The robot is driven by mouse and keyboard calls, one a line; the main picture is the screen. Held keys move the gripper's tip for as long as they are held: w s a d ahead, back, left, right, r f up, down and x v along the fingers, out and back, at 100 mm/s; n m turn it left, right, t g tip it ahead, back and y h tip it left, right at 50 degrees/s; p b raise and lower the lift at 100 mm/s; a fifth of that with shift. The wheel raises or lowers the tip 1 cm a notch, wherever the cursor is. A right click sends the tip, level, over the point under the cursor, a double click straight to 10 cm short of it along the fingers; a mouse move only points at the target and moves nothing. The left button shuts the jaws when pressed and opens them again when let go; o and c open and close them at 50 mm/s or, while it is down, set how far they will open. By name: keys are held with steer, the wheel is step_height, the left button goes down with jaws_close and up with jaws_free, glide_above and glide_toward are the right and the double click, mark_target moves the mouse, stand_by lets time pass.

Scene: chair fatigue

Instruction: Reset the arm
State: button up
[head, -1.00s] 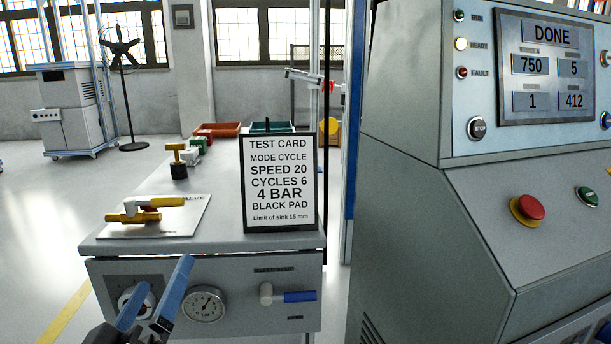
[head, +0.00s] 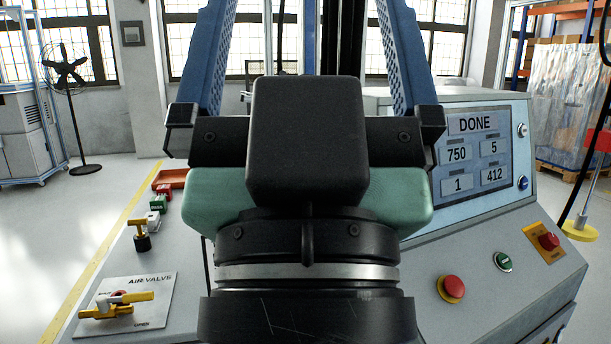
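My gripper (head: 308,12) fills the middle of the head view, raised close to the camera and pointing up. Its two blue fingers stand wide apart, with their tips at or past the top edge. Nothing shows held between them; the window and background show through the gap. My black wrist and the teal body behind it hide much of the bench and part of the machine. The test card is not visible now.
The air valve (head: 117,304) lies at lower left.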

step_height(320, 180, up, 25)
steer(key=p, duration=2.2)
